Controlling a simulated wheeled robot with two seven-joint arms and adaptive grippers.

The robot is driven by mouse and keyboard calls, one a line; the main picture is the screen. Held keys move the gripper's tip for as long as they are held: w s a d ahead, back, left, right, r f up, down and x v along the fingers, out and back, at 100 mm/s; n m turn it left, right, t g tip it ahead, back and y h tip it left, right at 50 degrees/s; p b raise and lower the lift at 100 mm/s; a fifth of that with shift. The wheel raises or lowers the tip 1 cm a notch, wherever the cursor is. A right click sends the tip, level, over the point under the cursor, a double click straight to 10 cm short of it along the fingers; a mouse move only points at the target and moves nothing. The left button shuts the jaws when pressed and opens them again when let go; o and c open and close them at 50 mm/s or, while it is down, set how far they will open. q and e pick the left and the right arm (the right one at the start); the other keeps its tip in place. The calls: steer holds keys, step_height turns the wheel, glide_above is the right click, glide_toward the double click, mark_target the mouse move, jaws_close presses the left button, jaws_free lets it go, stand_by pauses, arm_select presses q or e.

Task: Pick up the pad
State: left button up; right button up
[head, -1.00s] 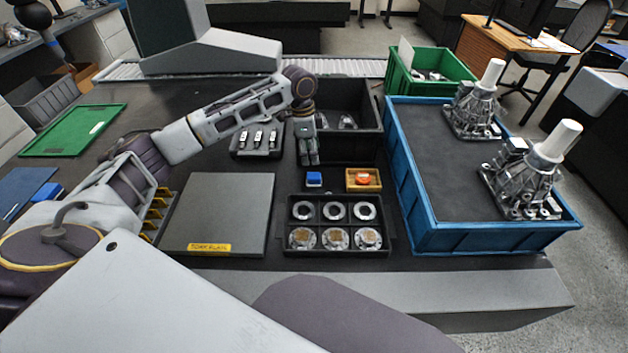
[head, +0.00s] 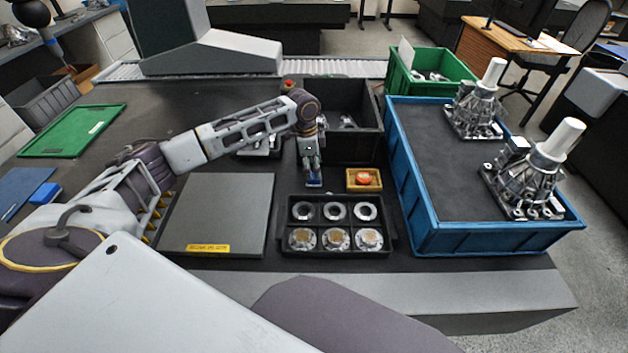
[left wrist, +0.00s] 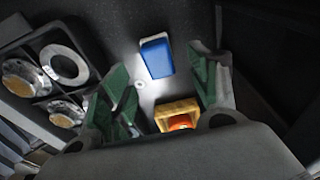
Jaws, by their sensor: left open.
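In the left wrist view my left gripper (left wrist: 163,80) is open and empty, with green-lined fingers. My right gripper is not in view.
A small yellow tray with an orange-red part (head: 363,180) stands close to the right of the pad. A black tray of metal rings (head: 391,233) is in front, a grey plate (head: 222,200) to the left, a black bin (head: 355,148) behind. A blue crate (head: 420,225) stands right.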

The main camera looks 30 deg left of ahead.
mark_target(314, 180)
arm_select(q)
steer(key=shift+f, duration=0.55)
step_height(314, 180, down, 3)
steer(key=shift+d+f+b, duration=0.1)
steer(key=shift+f+b, duration=0.1)
steer(key=shift+b, duration=0.25)
steer(key=shift+f, duration=0.35)
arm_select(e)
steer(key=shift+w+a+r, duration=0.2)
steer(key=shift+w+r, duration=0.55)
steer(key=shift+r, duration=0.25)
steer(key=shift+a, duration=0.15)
arm_select(q)
steer(key=shift+c, duration=0.8)
steer(key=shift+d, duration=0.1)
steer(key=c, duration=0.9)
steer(key=shift+c, duration=0.2)
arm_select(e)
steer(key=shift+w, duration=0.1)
